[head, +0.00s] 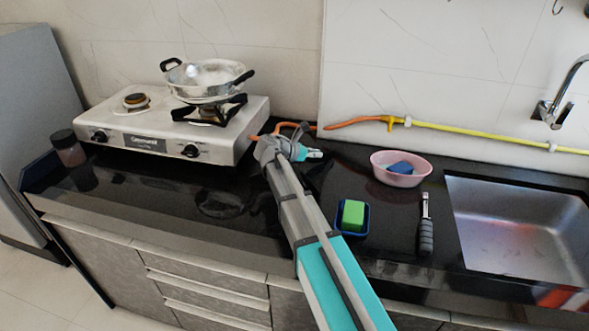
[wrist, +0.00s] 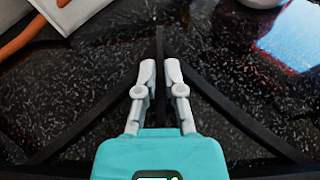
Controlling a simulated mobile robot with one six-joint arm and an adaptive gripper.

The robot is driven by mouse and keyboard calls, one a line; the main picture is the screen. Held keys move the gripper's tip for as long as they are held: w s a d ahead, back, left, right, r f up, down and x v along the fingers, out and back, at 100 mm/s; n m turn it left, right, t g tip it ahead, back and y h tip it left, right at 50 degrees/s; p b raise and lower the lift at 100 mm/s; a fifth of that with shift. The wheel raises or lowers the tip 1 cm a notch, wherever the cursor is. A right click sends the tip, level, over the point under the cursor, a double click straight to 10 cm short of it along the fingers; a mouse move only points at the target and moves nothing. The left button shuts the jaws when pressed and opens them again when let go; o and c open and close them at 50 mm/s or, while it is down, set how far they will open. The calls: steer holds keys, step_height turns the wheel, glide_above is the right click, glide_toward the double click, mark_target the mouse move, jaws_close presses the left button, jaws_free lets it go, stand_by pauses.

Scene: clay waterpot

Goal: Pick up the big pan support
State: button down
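The big pan support (wrist: 160,42) is a black frame of thin bars in the wrist view, with one bar running straight ahead and others slanting out to both sides. Its dark bars are hard to tell from the black counter in the head view. My gripper (wrist: 160,76) has its two pale fingers close together, one on each side of the straight bar, and looks shut on it. In the head view my gripper (head: 314,154) is low over the counter, right of the stove. I cannot tell whether the support touches the counter.
A pink basin (head: 400,175), a blue tray with a green sponge (head: 353,214), a dark-handled tool (head: 425,235) and the sink (head: 520,230) are to the right. An orange hose (head: 355,122) runs along the wall.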

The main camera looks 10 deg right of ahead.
steer(key=shift+r+p, duration=0.2)
steer(key=shift+p, duration=0.1)
stand_by(0.4)
steer(key=shift+r+p, duration=0.4)
steer(key=s+a, duration=0.1)
steer(key=s, duration=0.1)
steer(key=s+a, duration=0.1)
steer(key=s, duration=0.2)
steer(key=s+a, duration=0.1)
steer(key=s, duration=0.2)
steer(key=shift+s, duration=0.1)
steer(key=shift+w+r+p, duration=0.3)
steer(key=shift+r+p, duration=0.35)
step_height(320, 180, up, 12)
steer(key=p, duration=1.2)
steer(key=shift+r, duration=0.2)
steer(key=shift+r, duration=0.1)
